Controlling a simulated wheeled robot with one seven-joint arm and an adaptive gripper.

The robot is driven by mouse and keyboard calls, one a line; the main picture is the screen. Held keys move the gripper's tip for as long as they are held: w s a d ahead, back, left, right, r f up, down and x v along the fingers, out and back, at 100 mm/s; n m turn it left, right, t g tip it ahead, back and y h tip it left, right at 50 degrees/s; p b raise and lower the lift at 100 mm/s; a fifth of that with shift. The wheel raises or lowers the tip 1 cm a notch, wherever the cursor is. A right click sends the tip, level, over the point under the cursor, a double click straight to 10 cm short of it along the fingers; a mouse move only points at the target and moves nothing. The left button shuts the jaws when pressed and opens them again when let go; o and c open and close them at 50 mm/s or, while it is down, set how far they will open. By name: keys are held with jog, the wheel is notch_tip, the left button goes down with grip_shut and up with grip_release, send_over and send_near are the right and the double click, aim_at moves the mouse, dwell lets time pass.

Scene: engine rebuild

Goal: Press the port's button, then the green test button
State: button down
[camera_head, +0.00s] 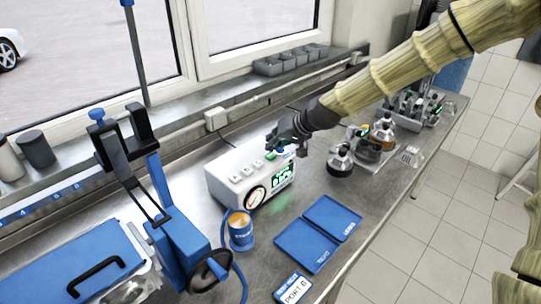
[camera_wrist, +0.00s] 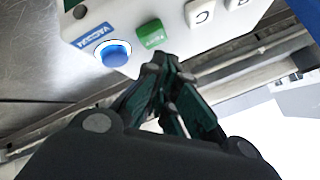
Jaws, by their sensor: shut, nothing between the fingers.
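The white test box (camera_head: 222,190) stands on the metal bench, with a lit green display (camera_head: 283,174) and a round gauge (camera_head: 255,198) on its front. Its top carries a row of white lettered keys (camera_head: 241,174), a green button (camera_head: 271,156) and a blue button. In the wrist view the green button (camera_wrist: 152,34) lies beside the round blue button (camera_wrist: 113,53), and a key marked C (camera_wrist: 200,12) is near. My gripper (camera_head: 274,143) is shut and empty above the green and blue end of the box. Its fingertips (camera_wrist: 160,68) show just below the green button; contact cannot be told.
A blue card reading PORT with a last character hard to read (camera_head: 293,289) lies at the front. Glass flasks (camera_head: 340,163) stand to the right.

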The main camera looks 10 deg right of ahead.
aim_at(272, 154)
jog(key=shift+f, duration=0.1)
jog(key=shift+f, duration=0.35)
jog(key=shift+f+b, duration=0.5)
dwell(1.0)
jog(key=shift+r, duration=0.2)
jog(key=shift+r+p, duration=0.6)
jog(key=shift+r, duration=0.2)
jog(key=shift+r+p, duration=1.6)
jog(key=shift+r, duration=0.9)
